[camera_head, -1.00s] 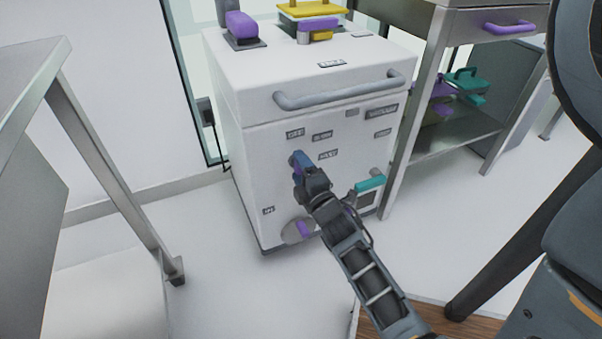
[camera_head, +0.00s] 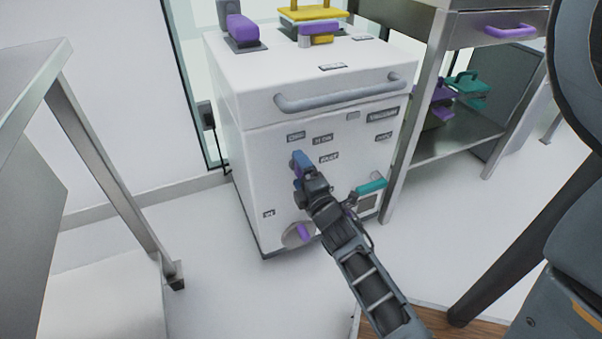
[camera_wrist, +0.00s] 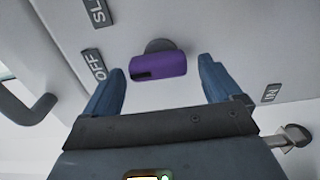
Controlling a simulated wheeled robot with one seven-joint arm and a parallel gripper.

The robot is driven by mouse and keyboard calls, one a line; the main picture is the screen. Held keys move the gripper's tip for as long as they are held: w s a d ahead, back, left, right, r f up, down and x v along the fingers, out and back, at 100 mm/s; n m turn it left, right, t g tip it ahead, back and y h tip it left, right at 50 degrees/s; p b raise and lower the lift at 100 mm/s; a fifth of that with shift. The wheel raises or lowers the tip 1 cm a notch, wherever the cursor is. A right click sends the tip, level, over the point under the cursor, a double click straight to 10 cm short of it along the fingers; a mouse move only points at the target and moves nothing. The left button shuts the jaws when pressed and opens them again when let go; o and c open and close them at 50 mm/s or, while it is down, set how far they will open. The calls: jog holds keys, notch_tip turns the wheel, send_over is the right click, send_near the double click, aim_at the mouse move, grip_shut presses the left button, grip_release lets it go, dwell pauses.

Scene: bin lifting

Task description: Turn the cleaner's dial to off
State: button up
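The white cleaner (camera_head: 240,160) stands on the floor with its labelled front toward me. In the wrist view its purple dial (camera_wrist: 158,65) sits on a round grey base, with a dark mark near its left end. An OFF label (camera_wrist: 94,65) is to the left of the dial, and another label starting "SL" (camera_wrist: 96,10) is above it. My gripper (camera_wrist: 162,82) is open, with one blue finger on each side of the dial and gaps to both. In the head view my gripper (camera_head: 302,165) is at the cleaner's front and hides the dial.
A grey bar handle (camera_head: 340,95) crosses the cleaner's upper front. A teal handle (camera_head: 370,186) and a purple lever on a grey disc (camera_head: 304,231) stick out lower down. Metal tables stand left (camera_head: 100,160) and right (camera_head: 425,110). Open floor lies at lower left.

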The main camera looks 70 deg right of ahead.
jog(key=shift+s+a, duration=0.1)
jog(key=v, duration=0.7)
jog(key=shift+s+a+p, duration=0.2)
jog(key=shift+p, duration=0.25)
